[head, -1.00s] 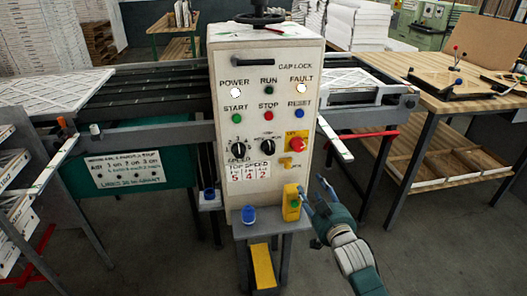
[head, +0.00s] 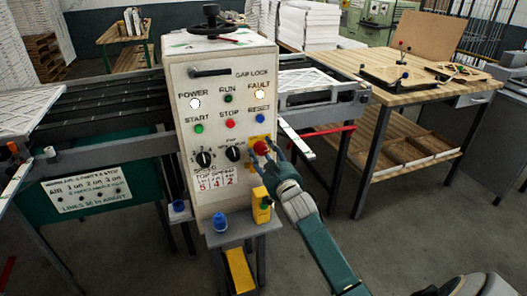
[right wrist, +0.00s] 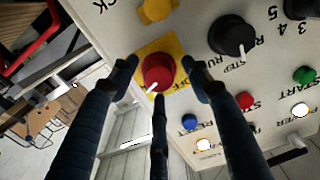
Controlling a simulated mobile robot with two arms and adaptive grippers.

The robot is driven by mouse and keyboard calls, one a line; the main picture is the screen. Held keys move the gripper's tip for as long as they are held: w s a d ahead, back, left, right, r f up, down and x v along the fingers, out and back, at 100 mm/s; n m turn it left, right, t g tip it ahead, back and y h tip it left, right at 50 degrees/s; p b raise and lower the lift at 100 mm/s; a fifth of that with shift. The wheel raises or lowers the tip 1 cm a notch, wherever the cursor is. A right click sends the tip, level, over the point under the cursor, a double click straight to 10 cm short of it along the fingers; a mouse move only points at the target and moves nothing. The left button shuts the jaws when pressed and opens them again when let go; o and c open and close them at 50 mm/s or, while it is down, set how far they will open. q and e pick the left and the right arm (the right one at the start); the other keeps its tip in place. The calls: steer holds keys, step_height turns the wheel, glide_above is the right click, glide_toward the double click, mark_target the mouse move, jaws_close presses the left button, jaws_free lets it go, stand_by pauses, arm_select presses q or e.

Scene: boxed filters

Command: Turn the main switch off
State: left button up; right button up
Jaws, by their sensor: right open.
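The main switch is a red rotary knob (head: 261,147) on a yellow plate on the front of the white control cabinet (head: 208,110). In the right wrist view the red knob (right wrist: 157,70) shows a white pointer line angled down and left; lettering on the plate is partly hidden. My right gripper (head: 268,152) is at the knob with its fingers open. In the right wrist view its fingers (right wrist: 159,76) stand left, right and below the knob, with visible gaps at the left and right. I cannot tell if the lower finger touches. My left gripper is not in view.
A yellow knob (right wrist: 157,9) sits close to the switch. A black selector (head: 233,154) and the blue reset button (head: 260,118) are also near. A yellow box with a green button (head: 262,205) and a blue cap (head: 220,222) stand below. A wooden workbench (head: 430,95) is at right.

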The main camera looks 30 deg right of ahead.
steer(key=shift+w, duration=0.1)
steer(key=c, duration=1.1)
steer(key=shift+r, duration=0.1)
steer(key=shift+c, duration=0.2)
steer(key=shift+n, duration=0.3)
steer(key=n, duration=0.3)
steer(key=shift+r+p, duration=0.2)
steer(key=shift+p, duration=0.2)
steer(key=n, duration=0.5)
steer(key=shift+a+n, duration=0.1)
steer(key=shift+n, duration=0.3)
steer(key=n, duration=0.5)
steer(key=shift+a+f, duration=0.1)
steer(key=shift+f+n, duration=0.15)
steer(key=shift+n, duration=1.75)
